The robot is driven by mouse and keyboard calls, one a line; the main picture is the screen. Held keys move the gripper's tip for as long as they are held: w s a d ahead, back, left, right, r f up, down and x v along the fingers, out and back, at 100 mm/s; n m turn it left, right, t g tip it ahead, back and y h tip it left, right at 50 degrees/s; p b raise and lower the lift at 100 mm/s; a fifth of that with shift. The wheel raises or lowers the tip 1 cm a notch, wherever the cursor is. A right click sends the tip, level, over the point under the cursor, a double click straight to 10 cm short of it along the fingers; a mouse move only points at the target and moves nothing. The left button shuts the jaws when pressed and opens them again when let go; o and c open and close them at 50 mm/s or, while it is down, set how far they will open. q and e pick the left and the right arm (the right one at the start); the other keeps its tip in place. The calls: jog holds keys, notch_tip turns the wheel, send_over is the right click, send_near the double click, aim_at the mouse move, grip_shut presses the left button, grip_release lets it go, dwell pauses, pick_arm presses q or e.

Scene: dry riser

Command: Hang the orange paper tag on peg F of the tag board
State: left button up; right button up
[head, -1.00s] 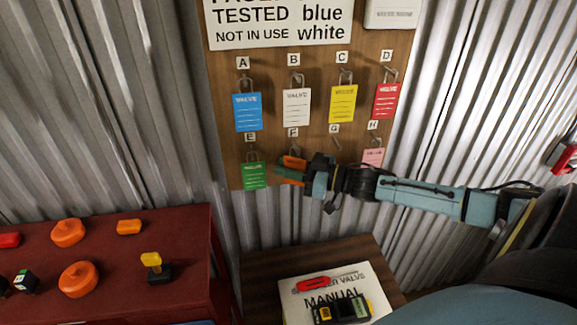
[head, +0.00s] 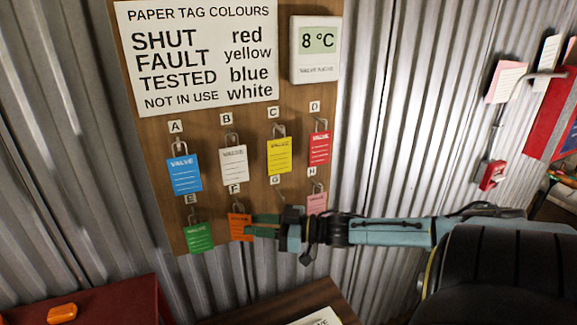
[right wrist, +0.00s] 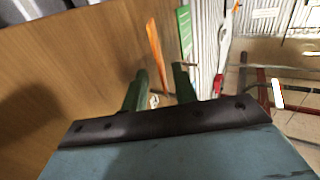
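The orange paper tag (head: 240,227) is on the tag board (head: 153,140), directly below the F label (head: 235,188), and appears to hang from peg F. The contact at its loop is too small to tell. My right gripper (head: 250,225) comes in from the right with its fingers at the tag's right edge. In the right wrist view its two green fingers (right wrist: 160,80) stand apart. The orange tag (right wrist: 155,50) shows edge-on beyond the gap, not clamped. My left gripper is not in view.
A green tag (head: 199,239) hangs on E, left of the orange one. Blue (head: 184,174), white (head: 233,166), yellow (head: 279,156) and red (head: 319,148) tags hang above. A pink tag (head: 317,202) hangs on H, close above my right arm. G looks bare.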

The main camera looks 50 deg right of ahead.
jog(key=p+v, duration=0.1)
jog(key=v, duration=0.6)
jog(key=shift+s, duration=0.4)
jog(key=shift+a, duration=0.1)
